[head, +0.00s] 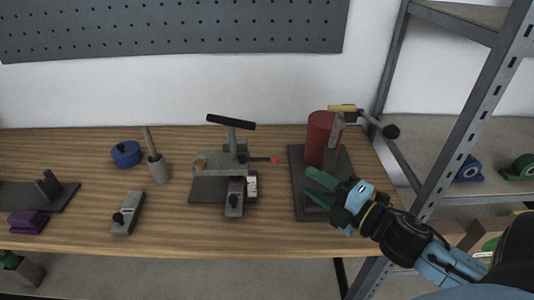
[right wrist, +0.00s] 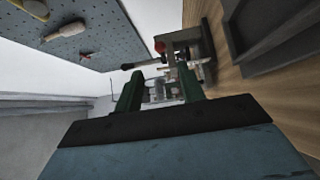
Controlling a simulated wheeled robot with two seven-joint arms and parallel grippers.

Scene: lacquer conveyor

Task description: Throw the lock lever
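A grey clamp fixture (head: 212,188) stands mid-bench with a black crossbar handle (head: 231,122) on top. A thin lever with a red knob (head: 274,159) sticks out from its right side; which part is the lock lever is not marked. The red knob also shows in the right wrist view (right wrist: 160,47), beyond my fingertips. My right gripper (head: 312,186) has green fingers spread apart and empty, pointing left towards the fixture. In the head view it is right of the red knob, over the dark base of the red-cylinder device. My left gripper is not in view.
A red cylinder device (head: 321,138) with a yellow bar (head: 342,108) and black-knobbed crank (head: 390,131) stands behind my right gripper. A blue round pot (head: 126,154), a grey cup with a stick (head: 158,170) and a grey block (head: 127,214) lie left. A metal shelf (head: 480,110) is at right.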

